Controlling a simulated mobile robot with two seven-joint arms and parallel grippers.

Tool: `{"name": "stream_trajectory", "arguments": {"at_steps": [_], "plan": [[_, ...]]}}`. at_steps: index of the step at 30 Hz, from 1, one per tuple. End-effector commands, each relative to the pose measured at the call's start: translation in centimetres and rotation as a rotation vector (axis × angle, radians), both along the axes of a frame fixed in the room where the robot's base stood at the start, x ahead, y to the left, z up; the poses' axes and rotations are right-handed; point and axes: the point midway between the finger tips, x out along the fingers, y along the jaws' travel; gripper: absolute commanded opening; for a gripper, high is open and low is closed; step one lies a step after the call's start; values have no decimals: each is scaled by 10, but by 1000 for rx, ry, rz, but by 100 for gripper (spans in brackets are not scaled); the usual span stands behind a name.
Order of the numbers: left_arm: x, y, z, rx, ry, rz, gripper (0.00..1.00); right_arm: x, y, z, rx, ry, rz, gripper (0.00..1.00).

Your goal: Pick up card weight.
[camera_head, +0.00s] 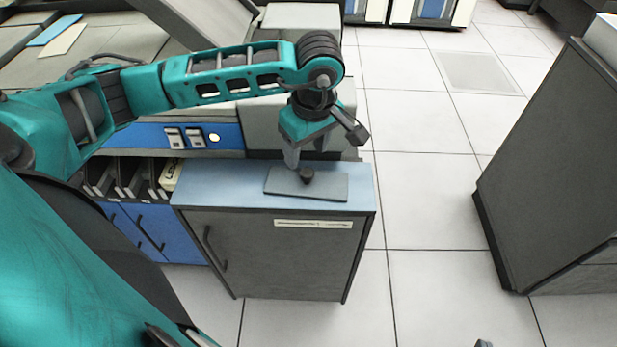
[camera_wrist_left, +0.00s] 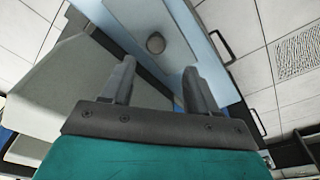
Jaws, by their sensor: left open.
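The card weight (camera_head: 330,187) is a flat grey plate with a dark round knob in its middle. It lies on the blue-grey top of a low cabinet (camera_head: 200,187). In the left wrist view the card weight (camera_wrist_left: 181,32) shows at the top, its knob beyond and between my fingertips. My left gripper (camera_head: 305,157) points down just above the plate, near the knob. In the left wrist view its two fingers (camera_wrist_left: 159,70) are spread apart with nothing between them. I cannot tell the exact gap to the knob. My right gripper is not in view.
A grey machine with a blue switch panel (camera_head: 228,138) stands directly behind the cabinet. Open card slots (camera_head: 125,178) are to its left. A large dark grey cabinet (camera_head: 555,165) stands at the right. The tiled floor (camera_head: 430,200) between them is clear.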

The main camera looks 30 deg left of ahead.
Motion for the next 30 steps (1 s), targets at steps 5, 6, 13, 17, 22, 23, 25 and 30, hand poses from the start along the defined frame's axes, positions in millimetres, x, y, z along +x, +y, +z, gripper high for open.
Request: {"name": "stream_trajectory", "arguments": {"at_steps": [5, 6, 13, 17, 22, 23, 25, 30], "plan": [[1, 2, -22, -2, 2, -1, 59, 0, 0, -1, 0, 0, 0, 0], [1, 2, -23, -3, 1, -1, 59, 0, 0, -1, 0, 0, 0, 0], [5, 0, -51, -3, 3, 0, 59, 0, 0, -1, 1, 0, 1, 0], [7, 2, -69, -2, 3, 1, 59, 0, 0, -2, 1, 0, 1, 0], [8, 3, -77, -4, 1, -1, 59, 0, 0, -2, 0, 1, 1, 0], [8, 3, -77, -3, 0, -1, 59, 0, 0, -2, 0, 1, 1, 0], [8, 3, -77, -3, 0, -1, 59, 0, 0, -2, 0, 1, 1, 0], [8, 3, -76, -3, 0, -1, 50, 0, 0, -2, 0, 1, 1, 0]]}}
